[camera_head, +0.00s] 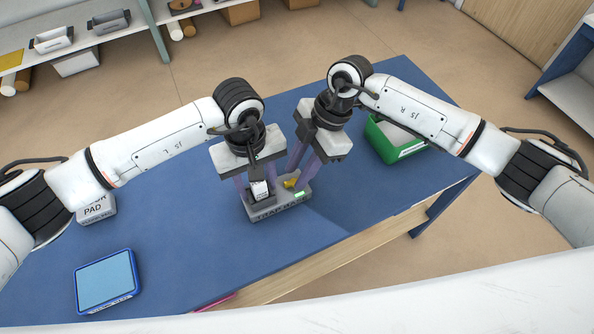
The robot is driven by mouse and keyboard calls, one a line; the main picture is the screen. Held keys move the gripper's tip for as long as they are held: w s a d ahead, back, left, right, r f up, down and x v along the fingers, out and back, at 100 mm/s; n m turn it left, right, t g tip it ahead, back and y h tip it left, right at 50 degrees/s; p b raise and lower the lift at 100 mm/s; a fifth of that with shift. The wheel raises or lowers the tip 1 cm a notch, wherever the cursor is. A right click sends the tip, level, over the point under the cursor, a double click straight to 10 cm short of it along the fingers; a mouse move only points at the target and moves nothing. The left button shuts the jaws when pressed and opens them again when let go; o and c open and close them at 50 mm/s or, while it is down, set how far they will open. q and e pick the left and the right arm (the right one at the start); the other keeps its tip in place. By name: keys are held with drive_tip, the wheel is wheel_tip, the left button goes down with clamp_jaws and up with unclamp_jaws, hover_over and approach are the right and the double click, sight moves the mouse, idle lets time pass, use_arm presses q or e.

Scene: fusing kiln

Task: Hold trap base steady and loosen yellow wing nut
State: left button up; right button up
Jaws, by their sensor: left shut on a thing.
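The trap base (279,210) is a grey block with dark lettering on its front face, lying on the blue table. A dark upright part with a white label (260,189) stands on its left side. My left gripper (256,192) points down with its purple fingers around this left part and is shut on the trap base. The yellow wing nut (290,183) shows on the right side of the base. My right gripper (298,178) points down with its fingertips at the wing nut; whether they grip it is unclear. A small green-white piece (299,195) lies at the base's right front.
The blue table (190,245) is clear around the base. A green bin (393,153) stands behind right. A pink item (215,301) lies at the front edge.

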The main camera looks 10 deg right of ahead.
drive_tip(key=shift+s+a+f, duration=0.1)
drive_tip(key=shift+a+f, duration=0.1)
drive_tip(key=shift+f, duration=0.35)
clamp_jaws()
drive_tip(key=shift+n, duration=0.3)
drive_tip(key=n, duration=0.2)
drive_tip(key=n+g+h, duration=0.1)
drive_tip(key=n, duration=0.1)
drive_tip(key=shift+w+a+r+g, duration=0.1)
drive_tip(key=shift+w+a+g, duration=0.1)
drive_tip(key=shift+g, duration=0.1)
drive_tip(key=shift+n+g+h, duration=0.6)
drive_tip(key=shift+n+h, duration=0.1)
drive_tip(key=shift+n, duration=1.6)
